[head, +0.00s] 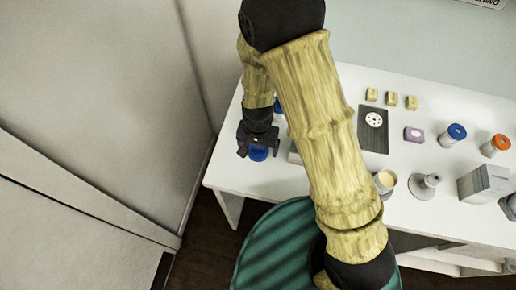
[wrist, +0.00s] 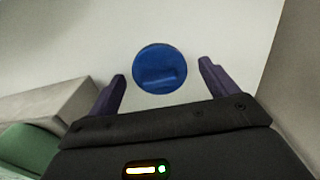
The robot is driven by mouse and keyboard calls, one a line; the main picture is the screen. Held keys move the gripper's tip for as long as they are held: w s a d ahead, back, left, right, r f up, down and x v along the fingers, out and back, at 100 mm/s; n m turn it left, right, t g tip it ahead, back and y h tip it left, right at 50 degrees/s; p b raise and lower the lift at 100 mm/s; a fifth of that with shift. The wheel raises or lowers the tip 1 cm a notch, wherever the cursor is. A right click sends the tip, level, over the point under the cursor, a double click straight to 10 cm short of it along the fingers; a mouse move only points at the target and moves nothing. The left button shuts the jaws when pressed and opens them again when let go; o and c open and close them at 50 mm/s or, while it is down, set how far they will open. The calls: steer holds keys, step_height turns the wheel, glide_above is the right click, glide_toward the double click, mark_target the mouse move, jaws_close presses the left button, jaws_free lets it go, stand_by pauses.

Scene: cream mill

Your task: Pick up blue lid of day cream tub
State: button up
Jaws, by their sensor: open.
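A round blue lid (wrist: 160,68) lies on the white table, just ahead of and between the two fingers in the wrist view. In the head view the blue lid (head: 258,154) shows partly, under my gripper at the table's left end. My gripper (wrist: 162,88) is open and empty, with its two purple fingers apart on either side of the lid. In the head view my gripper (head: 257,146) hangs over the lid. An open tub with cream-coloured contents (head: 386,179) stands near the table's front edge, right of my arm; I cannot tell whether it is the day cream tub.
A blue-topped jar (head: 456,132) and an orange-topped jar (head: 497,144) stand at the right, with a grey box (head: 484,184) in front. A wall closes off the left side.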

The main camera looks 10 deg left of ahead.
mark_target(257, 147)
stand_by(0.3)
steer(key=c, duration=1)
steer(key=shift+o, duration=0.2)
step_height(257, 147, up, 10)
steer(key=shift+r+b, duration=0.1)
steer(key=shift+b, duration=0.2)
steer(key=shift+a, duration=0.1)
